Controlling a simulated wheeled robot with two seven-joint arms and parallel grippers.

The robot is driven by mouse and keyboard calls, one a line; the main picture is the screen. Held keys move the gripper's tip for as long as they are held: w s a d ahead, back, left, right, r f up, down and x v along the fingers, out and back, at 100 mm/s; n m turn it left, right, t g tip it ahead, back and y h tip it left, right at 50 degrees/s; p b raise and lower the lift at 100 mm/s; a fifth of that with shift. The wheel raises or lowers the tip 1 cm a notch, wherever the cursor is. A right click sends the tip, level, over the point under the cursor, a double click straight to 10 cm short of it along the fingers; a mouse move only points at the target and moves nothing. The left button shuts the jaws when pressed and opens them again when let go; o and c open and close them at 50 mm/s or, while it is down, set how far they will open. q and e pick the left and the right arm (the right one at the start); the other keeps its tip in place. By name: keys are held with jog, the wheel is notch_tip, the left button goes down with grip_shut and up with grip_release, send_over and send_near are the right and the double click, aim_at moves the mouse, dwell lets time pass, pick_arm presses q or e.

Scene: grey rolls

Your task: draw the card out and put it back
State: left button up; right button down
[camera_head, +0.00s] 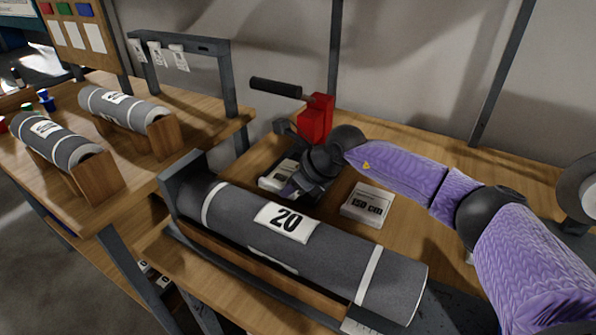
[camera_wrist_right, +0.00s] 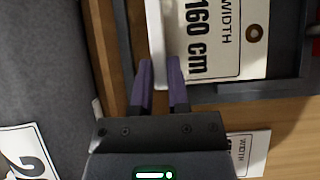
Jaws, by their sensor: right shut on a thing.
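My right gripper (camera_head: 292,190) reaches down at a dark frame beside the large grey roll (camera_head: 320,250) marked 20. In the wrist view my right gripper (camera_wrist_right: 160,82) is shut on a white card (camera_wrist_right: 157,38), which shows nearly edge-on as a narrow strip between the purple fingers. Beside it lies a white card reading 160 cm WIDTH (camera_wrist_right: 225,38), with a punched hole, inside the dark frame (camera_wrist_right: 275,88). In the head view a white card (camera_head: 277,178) shows in the frame, partly hidden by the gripper. My left gripper is out of view.
A white labelled card stack (camera_head: 367,204) lies right of the frame. A red block (camera_head: 316,118) with a dark handle stands behind. Smaller grey rolls (camera_head: 52,142) rest in wooden cradles on the left table. Bare tabletop (camera_head: 420,150) shows behind my arm.

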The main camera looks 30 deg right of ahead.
jog(key=shift+r+p, duration=0.9)
jog(key=shift+r, duration=0.55)
jog(key=shift+r+p, duration=0.6)
jog(key=shift+r, duration=0.15)
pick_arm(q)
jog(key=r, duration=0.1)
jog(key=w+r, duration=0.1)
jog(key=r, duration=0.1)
pick_arm(e)
jog(key=shift+f, duration=0.1)
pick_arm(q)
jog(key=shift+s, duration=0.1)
